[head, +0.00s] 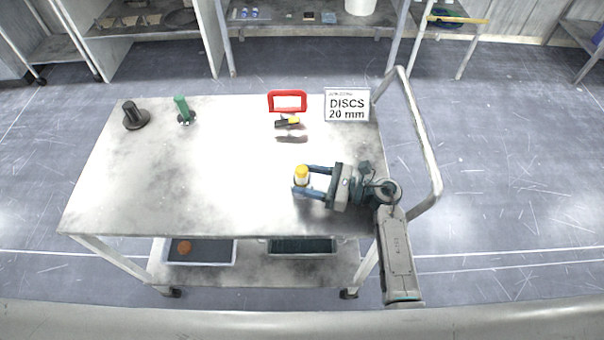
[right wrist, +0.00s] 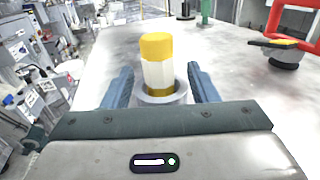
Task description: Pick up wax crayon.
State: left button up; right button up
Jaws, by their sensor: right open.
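The wax crayon (head: 302,173), as I take it, is a short upright stick with a yellow top and a white wrapper. It stands in a small grey round holder on the cart top. In the right wrist view the crayon (right wrist: 157,65) shows a yellow band low down, where the holder (right wrist: 172,97) hides its foot. My right gripper (head: 305,180) is open, with its blue fingers on either side of the crayon. In the right wrist view a gap shows between the crayon and each finger of the gripper (right wrist: 160,87). My left gripper is out of view.
The cart top (head: 225,180) is mostly clear. A black knob-like piece (head: 134,115), a green upright piece (head: 182,109), a red handle (head: 287,93), a black-and-yellow item (head: 288,122) and a "DISCS 20 mm" sign (head: 347,105) stand along its back.

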aim_at(301, 168)
jog(key=shift+x, duration=0.9)
jog(key=shift+d, duration=0.1)
jog(key=shift+c, duration=0.6)
jog(key=c, duration=0.9)
jog(key=shift+r+p, duration=0.4)
jog(key=shift+r, duration=0.25)
notch_tip(301, 168, up, 3)
jog(key=shift+f+p, duration=0.2)
jog(key=shift+p, duration=0.55)
jog(key=s+d, duration=0.7)
jog(key=s+d+b, duration=0.1)
jog(key=s+d, duration=0.2)
jog(key=shift+s+d+r, duration=0.2)
jog(key=shift+s+r, duration=0.05)
jog(key=shift+r, duration=0.15)
jog(key=shift+s+d+r, duration=0.15)
jog(key=shift+s+d, duration=0.3)
